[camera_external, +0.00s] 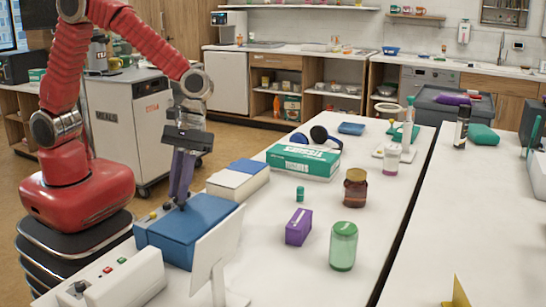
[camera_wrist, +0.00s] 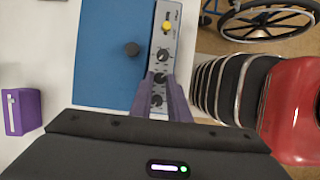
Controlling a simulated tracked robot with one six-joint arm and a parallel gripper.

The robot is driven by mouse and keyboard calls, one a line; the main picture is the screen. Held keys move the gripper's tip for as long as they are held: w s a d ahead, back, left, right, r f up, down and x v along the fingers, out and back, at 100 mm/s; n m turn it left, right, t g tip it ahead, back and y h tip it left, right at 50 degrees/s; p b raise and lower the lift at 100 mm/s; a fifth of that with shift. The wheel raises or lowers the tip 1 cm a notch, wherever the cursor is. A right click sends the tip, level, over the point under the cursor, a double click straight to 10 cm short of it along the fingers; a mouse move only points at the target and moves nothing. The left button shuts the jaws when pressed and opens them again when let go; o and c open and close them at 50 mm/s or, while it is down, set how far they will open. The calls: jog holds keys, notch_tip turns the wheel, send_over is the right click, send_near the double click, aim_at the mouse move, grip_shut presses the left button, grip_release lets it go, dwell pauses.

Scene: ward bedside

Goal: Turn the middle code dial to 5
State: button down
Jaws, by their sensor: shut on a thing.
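The blue box (camera_external: 205,215) with a grey control strip stands on the white table under my gripper (camera_external: 182,203). In the wrist view the strip (camera_wrist: 175,17) carries three black dials in a row and a yellow knob (camera_wrist: 166,27). The middle code dial (camera_wrist: 160,78) is between my purple fingertips (camera_wrist: 160,82), which are shut on it. One dial (camera_wrist: 163,56) is just beyond the fingertips; another (camera_wrist: 157,100) shows between the fingers. The dial markings are too small to read.
A black knob (camera_wrist: 131,49) sits on the blue box's top. A white panel (camera_external: 214,250) stands close in front of it.

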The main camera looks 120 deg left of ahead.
jog(key=shift+w+m, duration=0.1)
jog(key=shift+m, duration=0.4)
jog(key=c, duration=2)
grip_release()
